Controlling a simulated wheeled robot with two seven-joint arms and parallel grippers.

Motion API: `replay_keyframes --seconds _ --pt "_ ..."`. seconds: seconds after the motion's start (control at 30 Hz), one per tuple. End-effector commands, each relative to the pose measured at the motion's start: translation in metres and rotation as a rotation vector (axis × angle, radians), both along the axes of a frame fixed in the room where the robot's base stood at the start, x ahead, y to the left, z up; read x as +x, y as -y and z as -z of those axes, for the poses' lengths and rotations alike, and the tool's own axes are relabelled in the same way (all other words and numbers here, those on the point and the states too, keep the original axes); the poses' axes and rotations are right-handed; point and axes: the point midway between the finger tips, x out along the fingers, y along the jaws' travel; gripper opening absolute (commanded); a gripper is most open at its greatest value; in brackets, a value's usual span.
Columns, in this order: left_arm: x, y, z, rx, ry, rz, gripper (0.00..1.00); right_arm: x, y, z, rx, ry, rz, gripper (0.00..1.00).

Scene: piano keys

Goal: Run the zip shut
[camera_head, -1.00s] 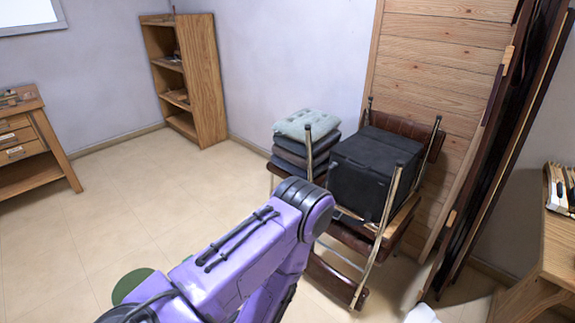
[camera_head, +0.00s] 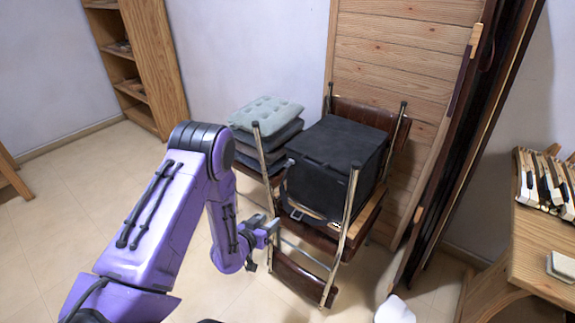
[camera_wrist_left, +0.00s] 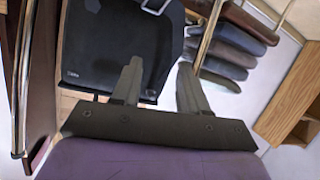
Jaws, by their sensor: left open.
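A black boxy bag (camera_head: 335,160) sits on a stacked chair; it also shows in the left wrist view (camera_wrist_left: 105,45). A pale line runs along its lower front edge in the head view, but I cannot tell whether it is a zip. My left gripper (camera_head: 274,230) is in front of the chairs, to the lower left of the bag and apart from it. In the left wrist view its two fingers (camera_wrist_left: 160,68) are spread with nothing between them, and the bag is beyond them. No zip pull can be made out. My right gripper is not in view.
Chairs with metal legs (camera_head: 345,215) hold the bag and a stack of cushions (camera_head: 264,114) beside it. A wooden bench with piano keys (camera_head: 545,185) stands at right, a shelf (camera_head: 150,70) at back left.

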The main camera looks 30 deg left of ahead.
Motion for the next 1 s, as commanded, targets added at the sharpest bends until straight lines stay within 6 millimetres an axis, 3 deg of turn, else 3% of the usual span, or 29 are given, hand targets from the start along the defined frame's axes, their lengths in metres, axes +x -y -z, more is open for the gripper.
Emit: replay_keyframes --seconds 0.03,0.1,0.2,0.37,0.7,1.0 --pt "0.027 -0.022 -0.033 0.048 0.123 0.043 0.44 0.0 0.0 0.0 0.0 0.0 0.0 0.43" --pt "0.048 -0.04 -0.068 0.111 0.243 0.104 0.44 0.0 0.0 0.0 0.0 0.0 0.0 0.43" --pt "0.061 -0.052 -0.093 0.161 0.326 0.154 0.44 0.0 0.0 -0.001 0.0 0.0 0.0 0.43" --pt "0.085 -0.051 -0.098 0.173 0.341 0.171 0.44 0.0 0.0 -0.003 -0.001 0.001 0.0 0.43" --pt "0.154 -0.044 -0.096 0.169 0.337 0.169 0.44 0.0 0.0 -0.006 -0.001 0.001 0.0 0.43" --pt "0.167 -0.043 -0.095 0.166 0.335 0.169 0.44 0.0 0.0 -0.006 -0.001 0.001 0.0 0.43"
